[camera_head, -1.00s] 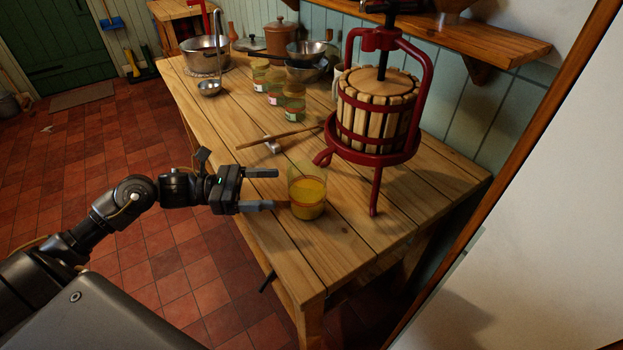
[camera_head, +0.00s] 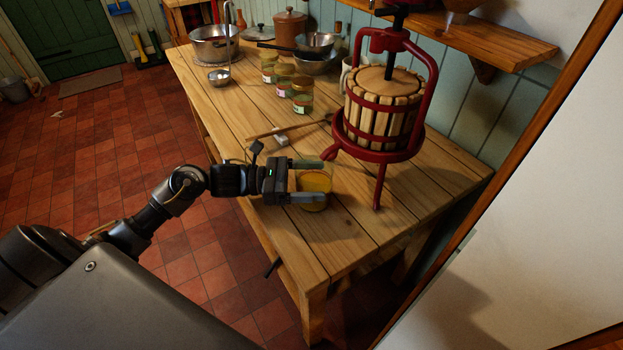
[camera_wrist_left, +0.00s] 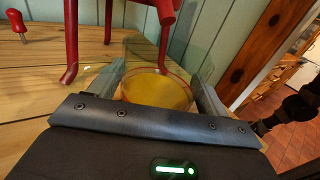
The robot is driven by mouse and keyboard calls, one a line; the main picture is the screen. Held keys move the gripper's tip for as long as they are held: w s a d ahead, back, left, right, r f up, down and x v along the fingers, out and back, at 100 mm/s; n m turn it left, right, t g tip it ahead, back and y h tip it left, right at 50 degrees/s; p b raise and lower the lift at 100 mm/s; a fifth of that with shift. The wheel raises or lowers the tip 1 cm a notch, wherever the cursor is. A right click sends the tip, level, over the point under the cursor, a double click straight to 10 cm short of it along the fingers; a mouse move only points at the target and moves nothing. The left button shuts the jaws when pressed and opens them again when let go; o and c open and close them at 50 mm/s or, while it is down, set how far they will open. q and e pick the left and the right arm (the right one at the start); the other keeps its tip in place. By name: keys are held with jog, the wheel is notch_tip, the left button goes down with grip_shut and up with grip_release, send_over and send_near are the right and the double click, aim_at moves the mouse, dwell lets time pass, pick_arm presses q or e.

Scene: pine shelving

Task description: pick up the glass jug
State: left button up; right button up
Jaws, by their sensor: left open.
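The glass jug (camera_head: 315,181) is clear and holds orange-yellow liquid. It stands upright on the pine table, near its front edge. My left gripper (camera_head: 315,180) is open, with one finger on each side of the jug. In the left wrist view the jug (camera_wrist_left: 158,90) sits between the two fingers of my left gripper (camera_wrist_left: 165,85). I cannot tell whether either finger touches the glass. Part of the jug is hidden behind the near finger and the gripper body. My right gripper is not in view.
A red fruit press (camera_head: 383,115) with a wooden basket stands just behind and right of the jug; one leg is close. A wooden stick (camera_head: 285,130) lies behind. The table (camera_head: 370,225) is clear in front.

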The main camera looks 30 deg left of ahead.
pick_arm(q)
jog(key=shift+x, duration=0.85)
jog(key=shift+c, duration=0.3)
